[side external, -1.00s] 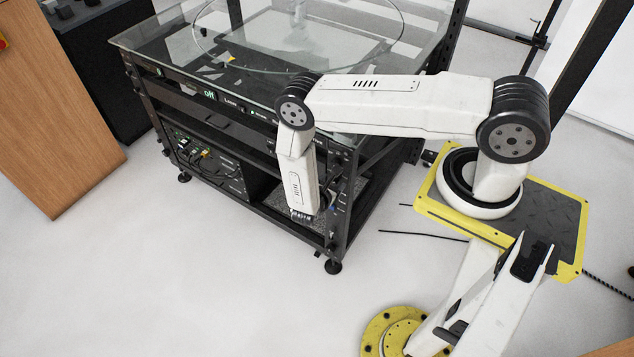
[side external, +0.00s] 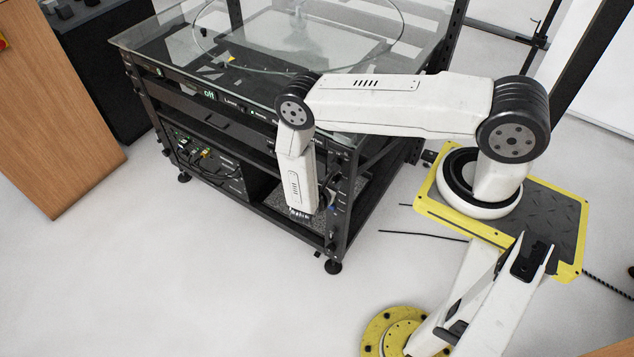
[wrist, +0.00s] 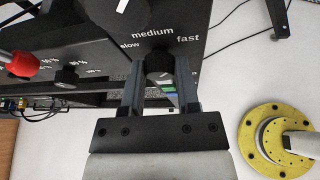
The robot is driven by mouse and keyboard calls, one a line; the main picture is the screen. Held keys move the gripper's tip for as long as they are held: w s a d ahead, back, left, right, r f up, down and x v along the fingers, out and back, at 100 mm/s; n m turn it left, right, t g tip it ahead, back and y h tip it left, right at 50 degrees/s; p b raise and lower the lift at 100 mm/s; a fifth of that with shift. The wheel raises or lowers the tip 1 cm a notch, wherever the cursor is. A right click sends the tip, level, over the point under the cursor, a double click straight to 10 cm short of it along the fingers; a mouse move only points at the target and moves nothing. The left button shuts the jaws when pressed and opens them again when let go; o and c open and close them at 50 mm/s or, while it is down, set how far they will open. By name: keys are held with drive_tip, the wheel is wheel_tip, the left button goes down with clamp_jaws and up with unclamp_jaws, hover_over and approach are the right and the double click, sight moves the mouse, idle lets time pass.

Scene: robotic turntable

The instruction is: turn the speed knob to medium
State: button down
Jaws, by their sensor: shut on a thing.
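In the wrist view, the black speed knob (wrist: 158,64) sits between the two fingers of my gripper (wrist: 157,76). The fingers are shut on its sides. The white words "slow", "medium" and "fast" (wrist: 188,38) are printed around it on the black panel, with slow at its left, medium above it and fast at its upper right. I cannot make out where the knob's pointer is. In the side external view, my wrist reaches down at the front right corner of the turntable rack (side external: 340,190). The knob is hidden there, and the fingers are not clear.
A larger black knob with a white mark (wrist: 122,8), a red-tipped part (wrist: 20,64) and a small black knob (wrist: 67,76) with percent labels are on the panel. The floor in front is clear.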

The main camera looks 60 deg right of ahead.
drive_tip(key=n+g, duration=0.2)
drive_tip(key=shift+w+n, duration=0.15)
drive_tip(key=shift+n, duration=0.25)
drive_tip(key=shift+w+n+g, duration=0.1)
drive_tip(key=shift+n+g, duration=0.9)
drive_tip(key=shift+n, duration=0.3)
drive_tip(key=shift+c, duration=1.7)
unclamp_jaws()
drive_tip(key=v, duration=0.8)
